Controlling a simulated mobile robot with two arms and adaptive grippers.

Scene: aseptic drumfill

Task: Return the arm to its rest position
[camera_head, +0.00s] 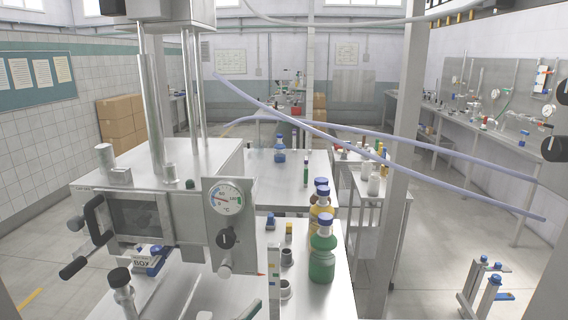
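Neither of my grippers shows in the head view, and I see no arm of mine that I can be sure of. A large steel machine (190,165) fills the left foreground. It has a round temperature dial (226,198), a dark knob (226,239) below the dial, and a dark window (138,219) with black handles. Whether my arms are at rest cannot be seen.
Bottles with blue caps, one of them green (322,255), stand on a bench right of the machine. A pale post (405,150) rises behind. A low grey stand with blue tops (485,285) is at the lower right. Purple-grey hoses (350,142) cross mid-view. Open floor (440,240) lies right.

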